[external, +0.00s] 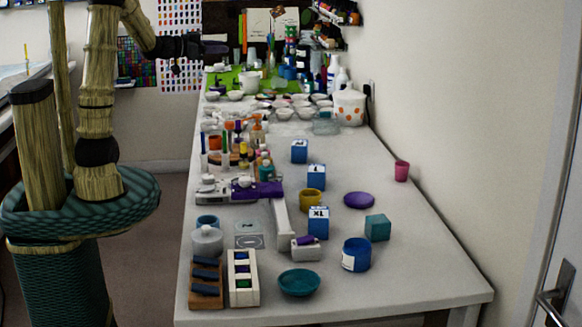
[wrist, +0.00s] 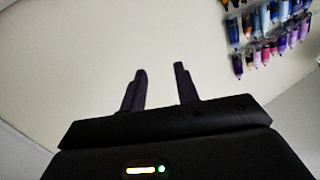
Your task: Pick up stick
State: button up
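My gripper (external: 217,47) is at the upper left in the external view, above the far end of the long table. In the wrist view my gripper (wrist: 159,76) has its two dark fingers apart, with nothing between them and a plain pale surface beyond. I cannot single out one stick with certainty. Thin upright items (external: 270,47) stand among the containers at the table's far end in the external view, to the right of my gripper, but they are too small to tell apart. No stick shows in the wrist view.
The long table (external: 420,270) carries white bowls (external: 283,114), a patterned white pot (external: 349,107), blue boxes (external: 318,222) and a teal dish (external: 299,282). Small bottles (wrist: 265,30) are racked at the wrist view's upper right. The table's right front is clear.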

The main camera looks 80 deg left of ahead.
jog(key=s+d+f+m+t+h+b, duration=0.1)
jog(key=s+f+h+b, duration=0.2)
jog(key=s, duration=0.8)
jog(key=s+d+f+m+t+h+b, duration=0.1)
jog(key=s+f+h+b, duration=0.2)
jog(key=s, duration=0.7)
notch_tip(320, 180, down, 23)
jog(key=shift+a+p, duration=0.15)
jog(key=shift+p, duration=0.2)
jog(key=shift+w+r, duration=0.1)
jog(key=shift+w, duration=0.1)
jog(key=p, duration=0.2)
send_near(203, 151)
jog(key=w+r, duration=0.3)
jog(key=w, duration=0.3)
jog(key=shift+w+a, duration=0.35)
jog(key=shift+a, duration=0.15)
jog(key=shift+w, duration=0.1)
